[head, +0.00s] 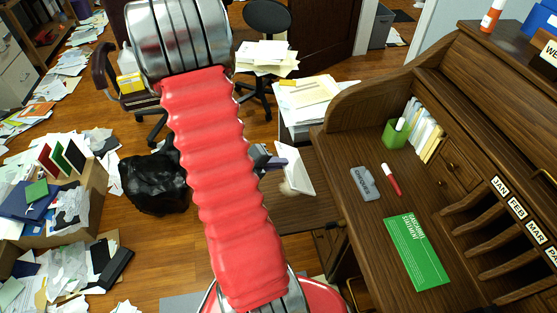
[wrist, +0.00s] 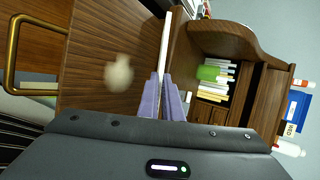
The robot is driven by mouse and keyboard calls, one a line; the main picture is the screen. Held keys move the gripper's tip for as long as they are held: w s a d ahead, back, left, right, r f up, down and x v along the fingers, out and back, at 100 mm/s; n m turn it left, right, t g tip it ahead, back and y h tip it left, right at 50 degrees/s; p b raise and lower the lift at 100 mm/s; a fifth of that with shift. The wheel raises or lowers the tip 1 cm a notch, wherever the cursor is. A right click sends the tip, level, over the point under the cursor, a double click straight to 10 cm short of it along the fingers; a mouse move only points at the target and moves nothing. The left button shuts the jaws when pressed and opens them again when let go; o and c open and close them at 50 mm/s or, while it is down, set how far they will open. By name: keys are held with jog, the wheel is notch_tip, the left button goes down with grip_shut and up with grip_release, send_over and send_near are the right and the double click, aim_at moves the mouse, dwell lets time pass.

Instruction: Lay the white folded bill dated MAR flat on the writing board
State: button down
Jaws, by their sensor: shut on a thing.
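My gripper (head: 279,163) is shut on a white folded bill (head: 299,172) beside the left end of the roll-top desk. In the wrist view, the purple-grey fingers (wrist: 165,92) pinch the bill (wrist: 165,48), which appears edge-on as a thin white strip. Its writing is not readable. A brown wooden board (head: 300,213) stands out at the desk's left side, partly behind the bill; it seems to be the writing board. In the wrist view, a broad wooden surface (wrist: 95,105) lies to the left of the bill. I cannot tell whether the bill touches it.
The desk top (head: 355,225) holds a green statement (head: 415,252), a grey label plate (head: 364,183), a red marker (head: 391,179) and a green holder (head: 396,134). Month-labelled slots (head: 490,225) are at right. A pale blurred knob-like thing (wrist: 119,73) shows near the wooden surface. Papers litter the floor.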

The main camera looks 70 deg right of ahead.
jog(key=shift+f, duration=2.95)
jog(key=c, duration=1.9)
grip_release()
jog(key=shift+o, duration=0.2)
jog(key=v, duration=1.3)
jog(key=shift+w+a+r, duration=0.2)
